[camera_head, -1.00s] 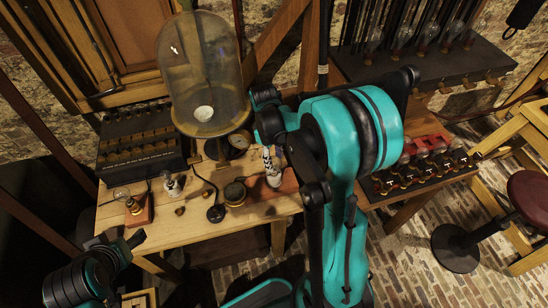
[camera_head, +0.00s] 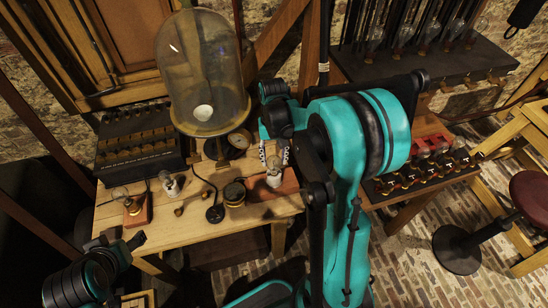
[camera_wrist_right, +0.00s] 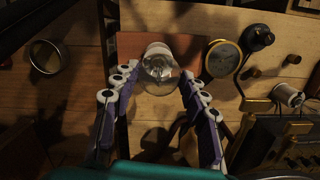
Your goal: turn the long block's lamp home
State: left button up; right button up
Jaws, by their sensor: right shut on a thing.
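The long block (camera_head: 290,183) is a flat reddish-brown base on the bench; it also shows in the wrist view (camera_wrist_right: 130,46).
A round brass-rimmed piece (camera_head: 234,193) and a black knob (camera_head: 215,213) sit close left of the block. A smaller block with a bulb (camera_head: 135,212) is further left.

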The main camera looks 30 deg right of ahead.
jog(key=shift+m, duration=0.4)
jog(key=o, duration=1.4)
